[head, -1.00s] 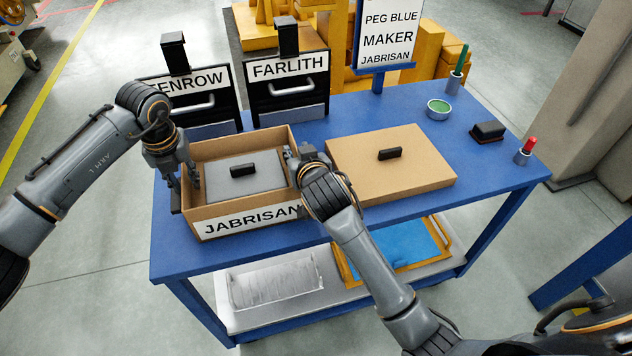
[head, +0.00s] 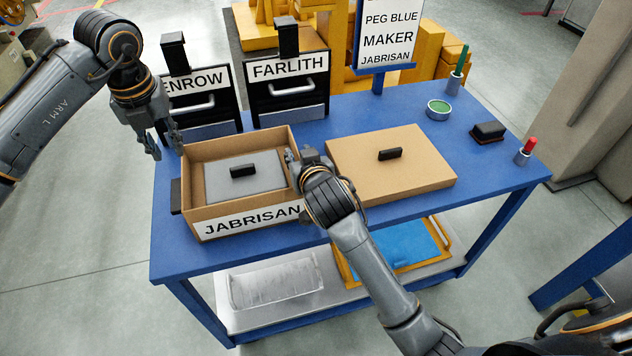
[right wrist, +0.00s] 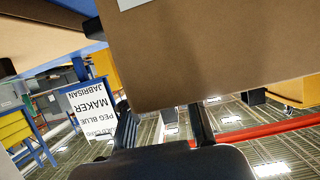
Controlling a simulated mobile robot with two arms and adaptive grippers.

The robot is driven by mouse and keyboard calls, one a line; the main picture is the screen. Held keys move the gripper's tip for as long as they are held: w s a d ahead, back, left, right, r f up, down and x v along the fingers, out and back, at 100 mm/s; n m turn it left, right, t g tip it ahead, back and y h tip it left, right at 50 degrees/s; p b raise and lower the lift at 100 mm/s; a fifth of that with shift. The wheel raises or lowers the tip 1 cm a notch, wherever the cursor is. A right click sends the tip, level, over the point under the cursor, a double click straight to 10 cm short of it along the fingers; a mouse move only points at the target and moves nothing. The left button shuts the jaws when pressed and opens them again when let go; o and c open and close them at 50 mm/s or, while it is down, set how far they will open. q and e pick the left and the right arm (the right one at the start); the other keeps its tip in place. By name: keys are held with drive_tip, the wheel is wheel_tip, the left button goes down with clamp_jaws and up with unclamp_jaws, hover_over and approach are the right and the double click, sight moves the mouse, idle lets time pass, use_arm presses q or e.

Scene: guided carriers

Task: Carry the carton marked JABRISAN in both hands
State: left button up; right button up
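The JABRISAN carton (head: 250,220) is an open brown box on the blue cart, its white label facing front. Inside lies a grey panel (head: 265,178) with a black grip. A black handle (head: 176,196) shows on its left side. My left gripper (head: 165,146) is open and empty, above and outside the carton's back left corner.
A closed brown carton or lid (head: 390,165) lies close on the right. Black holders labelled ENROW (head: 200,100) and FARLITH (head: 287,90) stand behind. A sign (head: 388,38), a green tin (head: 438,109) and a black block (head: 488,132) are farther right.

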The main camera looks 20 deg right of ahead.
drive_tip(key=v, duration=1)
drive_tip(key=shift+s, duration=0.2)
